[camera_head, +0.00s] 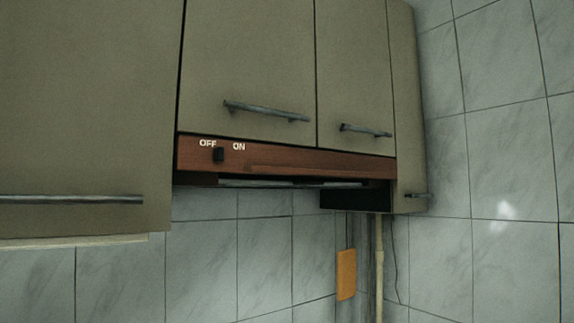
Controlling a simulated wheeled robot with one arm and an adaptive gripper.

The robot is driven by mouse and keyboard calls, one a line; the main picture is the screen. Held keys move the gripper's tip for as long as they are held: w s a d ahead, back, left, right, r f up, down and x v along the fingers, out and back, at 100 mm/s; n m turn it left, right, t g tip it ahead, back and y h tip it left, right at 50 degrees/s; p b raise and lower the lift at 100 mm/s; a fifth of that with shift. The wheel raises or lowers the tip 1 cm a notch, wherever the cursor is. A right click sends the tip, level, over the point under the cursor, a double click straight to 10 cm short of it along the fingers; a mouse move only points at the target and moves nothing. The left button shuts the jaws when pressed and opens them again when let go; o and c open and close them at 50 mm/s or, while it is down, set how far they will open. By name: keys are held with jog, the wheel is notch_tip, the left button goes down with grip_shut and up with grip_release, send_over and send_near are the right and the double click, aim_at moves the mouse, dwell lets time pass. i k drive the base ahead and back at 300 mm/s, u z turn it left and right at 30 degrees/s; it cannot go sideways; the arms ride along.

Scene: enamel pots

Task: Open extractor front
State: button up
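The extractor front (320,162) is a reddish-brown panel under the middle wall cabinets in the head view. It carries a small black switch (219,155) near its left end, between the labels OFF and ON. Below the panel is a dark underside with a thin grey bar (265,183). The panel looks flush with the cabinet doors above. My gripper is not in view.
Beige cabinet doors (250,60) with bar handles hang above the panel. A large cabinet (85,100) stands closer at left, its handle (70,199) low. A pale pipe (379,270) and an orange piece (346,274) are below right. Tiled walls (495,150) close the corner.

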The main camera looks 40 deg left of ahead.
aim_at(191, 153)
jog(key=u, duration=1.45)
jog(key=k, duration=0.5)
jog(key=u, duration=0.9)
jog(key=i, duration=0.65)
jog(key=z, duration=0.3)
